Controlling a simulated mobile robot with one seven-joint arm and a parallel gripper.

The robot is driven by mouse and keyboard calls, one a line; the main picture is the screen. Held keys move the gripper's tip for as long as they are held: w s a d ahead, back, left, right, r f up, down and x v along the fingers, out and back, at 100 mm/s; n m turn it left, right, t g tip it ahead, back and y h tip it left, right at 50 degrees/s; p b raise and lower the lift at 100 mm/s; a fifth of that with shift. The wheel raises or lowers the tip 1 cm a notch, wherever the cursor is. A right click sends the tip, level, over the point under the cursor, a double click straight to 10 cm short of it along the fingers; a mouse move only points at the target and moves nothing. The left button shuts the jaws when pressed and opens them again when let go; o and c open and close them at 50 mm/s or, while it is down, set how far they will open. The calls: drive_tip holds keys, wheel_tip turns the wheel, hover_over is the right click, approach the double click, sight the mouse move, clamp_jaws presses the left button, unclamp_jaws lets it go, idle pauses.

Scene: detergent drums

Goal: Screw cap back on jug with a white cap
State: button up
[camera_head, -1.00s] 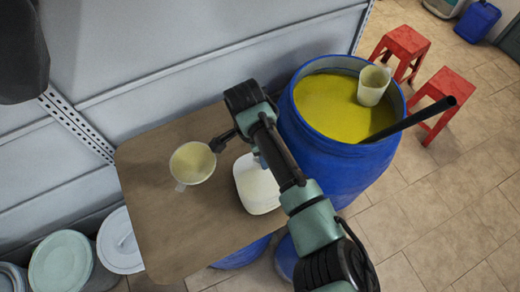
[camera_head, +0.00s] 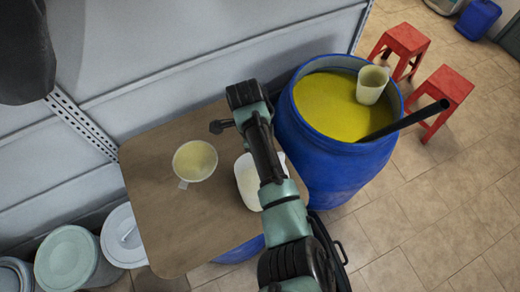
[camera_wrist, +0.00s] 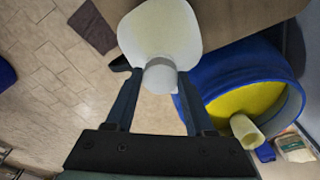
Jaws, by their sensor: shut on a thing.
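The whitish jug (camera_head: 247,182) stands on the brown table, partly hidden by my arm. In the wrist view, the jug (camera_wrist: 160,25) is at the top, its neck end toward me. The white cap (camera_wrist: 160,76) sits between the fingertips, in line with the neck. I cannot tell whether it is seated on the neck or just in front of it. My gripper (camera_wrist: 157,79) is shut on the cap. In the head view, my arm hides the fingers and the cap.
A pale measuring cup (camera_head: 195,161) stands on the table (camera_head: 150,240), left of the jug. A blue drum (camera_head: 335,165) of yellow liquid is at the right, with another cup (camera_head: 372,84) and a black rod (camera_head: 405,121) in it. Red stools (camera_head: 440,100) stand beyond.

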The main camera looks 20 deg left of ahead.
drive_tip(key=m, duration=0.4)
drive_tip(key=shift+s+f+g+p, duration=0.1)
drive_tip(key=shift+f+g+p, duration=0.1)
drive_tip(key=shift+g+p, duration=0.1)
drive_tip(key=o, duration=1)
drive_tip(key=shift+o, duration=0.4)
drive_tip(key=shift+r, duration=0.1)
drive_tip(key=shift+r, duration=0.25)
drive_tip(key=shift+p, duration=0.3)
drive_tip(key=n, duration=0.3)
drive_tip(key=shift+n, duration=0.4)
drive_tip(key=shift+n+t, duration=0.4)
drive_tip(key=shift+n, duration=0.4)
